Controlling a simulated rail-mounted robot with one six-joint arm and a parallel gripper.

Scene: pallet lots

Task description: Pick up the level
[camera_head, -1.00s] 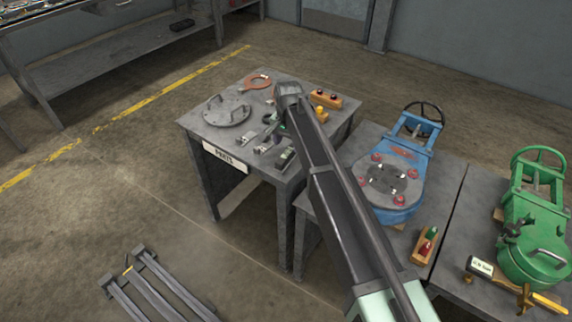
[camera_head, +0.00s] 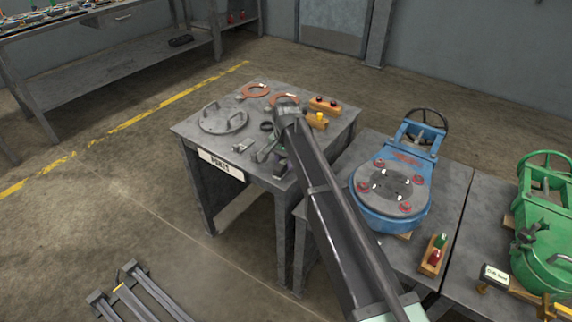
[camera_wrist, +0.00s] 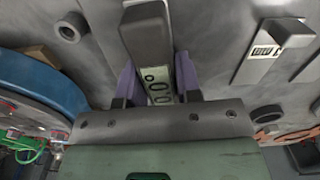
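The level, a dark grey block with a pale display showing digits (camera_wrist: 158,82), lies between the two purple fingers of my gripper (camera_wrist: 158,78) in the wrist view. One finger is close along each side of it; I cannot tell whether they touch it. In the head view my gripper (camera_head: 279,150) is low over the parts table (camera_head: 190,133), near its right front, and my arm hides much of that spot. I cannot tell whether the level rests on the table or is lifted.

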